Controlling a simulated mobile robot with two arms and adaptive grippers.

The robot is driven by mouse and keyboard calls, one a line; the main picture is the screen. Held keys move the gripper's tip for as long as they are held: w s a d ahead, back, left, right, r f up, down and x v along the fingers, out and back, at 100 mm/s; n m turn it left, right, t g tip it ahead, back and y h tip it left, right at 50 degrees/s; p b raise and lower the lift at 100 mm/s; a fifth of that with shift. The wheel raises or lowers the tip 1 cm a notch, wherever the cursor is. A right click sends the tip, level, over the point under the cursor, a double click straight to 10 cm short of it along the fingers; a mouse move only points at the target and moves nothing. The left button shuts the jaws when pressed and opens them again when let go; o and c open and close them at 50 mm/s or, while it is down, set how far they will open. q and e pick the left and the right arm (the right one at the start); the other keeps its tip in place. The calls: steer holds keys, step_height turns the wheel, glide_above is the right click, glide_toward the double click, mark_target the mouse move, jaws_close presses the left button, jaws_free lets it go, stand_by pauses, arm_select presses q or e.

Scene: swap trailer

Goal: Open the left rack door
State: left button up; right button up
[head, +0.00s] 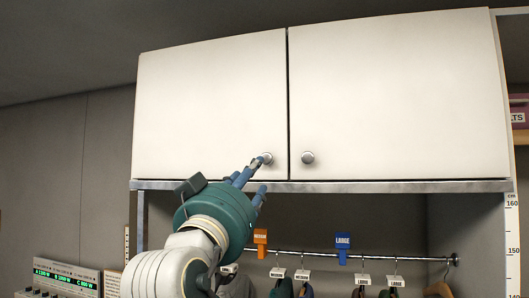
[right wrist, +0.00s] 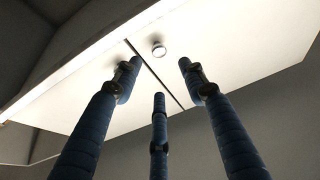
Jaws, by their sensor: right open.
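The left rack door (head: 210,105) is a white cabinet door and looks shut, flush beside the right door. Its round metal knob (head: 266,157) is near its lower right corner. My right gripper (head: 255,172), with blue fingers on a teal hand, reaches up from below, its fingertips at or just in front of this knob. In the right wrist view, the three fingers are spread open and the left door's knob (right wrist: 158,48) shows beyond them, between the two outer fingertips. I cannot tell whether any finger touches it. My left gripper is in neither view.
The right door (head: 400,95) has its own knob (head: 308,157) close by, across a narrow seam. A metal ledge (head: 400,187) runs under both doors. Below hangs a rail (head: 350,256) with tagged hangers. An electronic unit (head: 65,275) stands at lower left.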

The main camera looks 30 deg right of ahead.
mark_target(266, 158)
steer(key=p+x, duration=0.5)
steer(key=x, duration=0.4)
steer(key=shift+w+d+r+p, duration=0.1)
steer(key=shift+d+r+p, duration=0.2)
steer(key=shift+p, duration=0.1)
steer(key=shift+w+d+r, duration=0.1)
steer(key=shift+w+d, duration=0.25)
steer(key=shift+w, duration=0.1)
jaws_close()
